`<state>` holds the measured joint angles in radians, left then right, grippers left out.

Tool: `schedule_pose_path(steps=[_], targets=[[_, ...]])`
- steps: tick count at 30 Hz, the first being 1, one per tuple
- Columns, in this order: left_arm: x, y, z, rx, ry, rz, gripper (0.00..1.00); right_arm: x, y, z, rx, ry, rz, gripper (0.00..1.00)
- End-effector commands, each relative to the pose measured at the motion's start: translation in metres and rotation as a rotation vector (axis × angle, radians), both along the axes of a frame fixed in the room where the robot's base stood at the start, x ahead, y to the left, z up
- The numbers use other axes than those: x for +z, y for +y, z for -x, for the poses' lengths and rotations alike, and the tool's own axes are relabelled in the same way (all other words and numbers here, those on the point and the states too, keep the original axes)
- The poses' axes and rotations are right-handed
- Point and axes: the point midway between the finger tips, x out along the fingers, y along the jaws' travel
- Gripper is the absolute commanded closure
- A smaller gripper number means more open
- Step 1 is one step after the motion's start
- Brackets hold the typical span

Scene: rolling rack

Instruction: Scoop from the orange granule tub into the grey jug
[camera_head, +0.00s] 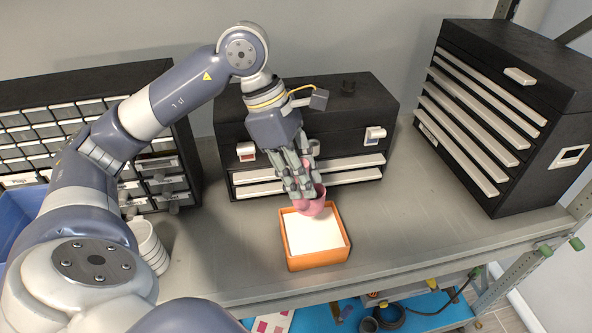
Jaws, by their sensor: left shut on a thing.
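The orange tub (320,261) stands on the grey shelf near its front edge, filled with pale granules (314,232). My left gripper (303,192) is above the tub's back edge, pointing down, and is shut on a pink scoop (314,206). The scoop's cup is at the tub's back rim; whether it touches the granules I cannot tell. A pale grey ribbed vessel (152,248), which looks like the jug, stands at the left, partly hidden by my left arm. My right gripper is out of view.
A black toolbox (350,105) stands close behind the tub. A black drawer cabinet (505,110) stands at the right, and a small-drawer organiser (160,100) at the left. A blue bin (20,215) is at the far left. The shelf right of the tub is clear.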

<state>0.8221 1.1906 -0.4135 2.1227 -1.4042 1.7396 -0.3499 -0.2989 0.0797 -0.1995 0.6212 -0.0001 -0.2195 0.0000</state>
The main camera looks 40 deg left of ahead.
Motion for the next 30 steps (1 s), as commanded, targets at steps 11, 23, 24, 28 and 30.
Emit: schedule_pose_path(steps=[11, 23, 24, 28, 30], targets=[[-0.023, 0.0, 0.0, 0.0, 0.001, 0.0, 1.0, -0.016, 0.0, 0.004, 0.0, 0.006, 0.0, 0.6], [-0.064, 0.0, 0.0, 0.0, 0.001, 0.0, 1.0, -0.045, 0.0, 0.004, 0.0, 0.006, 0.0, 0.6], [-0.068, 0.0, 0.0, 0.0, 0.001, 0.0, 1.0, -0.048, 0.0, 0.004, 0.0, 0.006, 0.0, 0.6], [-0.081, 0.0, 0.0, 0.0, 0.001, 0.0, 1.0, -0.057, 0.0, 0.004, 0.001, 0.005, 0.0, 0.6], [-0.089, 0.0, 0.0, 0.0, 0.0, 0.0, 1.0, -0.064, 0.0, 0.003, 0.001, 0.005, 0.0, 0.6]])
